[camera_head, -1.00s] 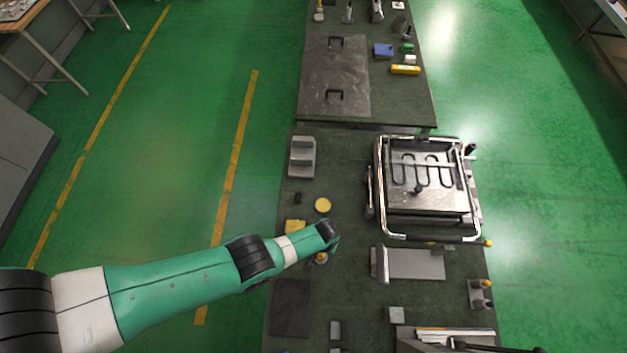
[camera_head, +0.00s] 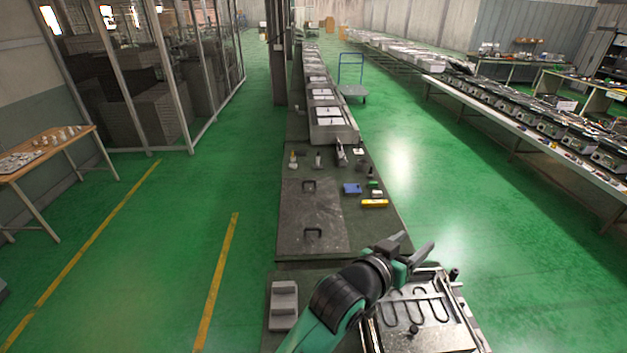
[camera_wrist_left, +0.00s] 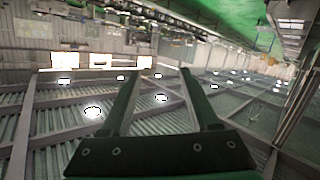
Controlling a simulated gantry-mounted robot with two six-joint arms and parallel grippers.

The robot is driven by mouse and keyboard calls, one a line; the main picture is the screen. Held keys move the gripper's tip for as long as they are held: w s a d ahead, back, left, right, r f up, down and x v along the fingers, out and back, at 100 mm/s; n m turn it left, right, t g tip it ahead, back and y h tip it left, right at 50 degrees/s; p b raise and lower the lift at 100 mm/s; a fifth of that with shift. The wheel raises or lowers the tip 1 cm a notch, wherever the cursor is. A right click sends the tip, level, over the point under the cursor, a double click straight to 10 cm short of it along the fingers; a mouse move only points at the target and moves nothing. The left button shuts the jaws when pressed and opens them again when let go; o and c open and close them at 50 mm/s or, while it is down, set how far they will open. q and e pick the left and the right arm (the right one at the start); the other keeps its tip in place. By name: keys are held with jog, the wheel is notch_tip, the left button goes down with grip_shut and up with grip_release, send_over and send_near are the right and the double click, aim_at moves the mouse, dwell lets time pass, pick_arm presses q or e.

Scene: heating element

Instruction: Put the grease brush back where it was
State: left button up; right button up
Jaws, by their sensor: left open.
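My left gripper (camera_head: 413,246) is raised over the bench, near the far edge of the metal tray with the heating element (camera_head: 416,308). It is open, and its two fingers point up and away to the right. In the left wrist view the left gripper (camera_wrist_left: 160,76) shows two spread fingers with nothing between them; ceiling lamps and windows lie behind. I cannot make out the grease brush in either current view. The near part of the bench is below the picture or behind my left arm. My right gripper is not in view.
A grey stepped block (camera_head: 283,308) stands on the bench left of my arm.

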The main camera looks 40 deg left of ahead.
pick_arm(q)
jog(key=s+a+r+m+t, duration=0.1)
jog(key=s+r+t, duration=0.2)
jog(key=r, duration=0.7)
jog(key=s+a+r+t, duration=0.1)
jog(key=s+r+t, duration=0.25)
jog(key=r, duration=0.65)
jog(key=s+a+r+t, duration=0.1)
jog(key=s+r+t, duration=0.1)
jog(key=s+r, duration=0.5)
jog(key=s+a+r+m+t, duration=0.1)
jog(key=s+r+t, duration=0.2)
jog(key=s+r, duration=0.5)
jog(key=s, duration=0.2)
jog(key=shift+s+a+r, duration=0.3)
jog(key=shift+s+a, duration=0.1)
jog(key=shift+t, duration=0.25)
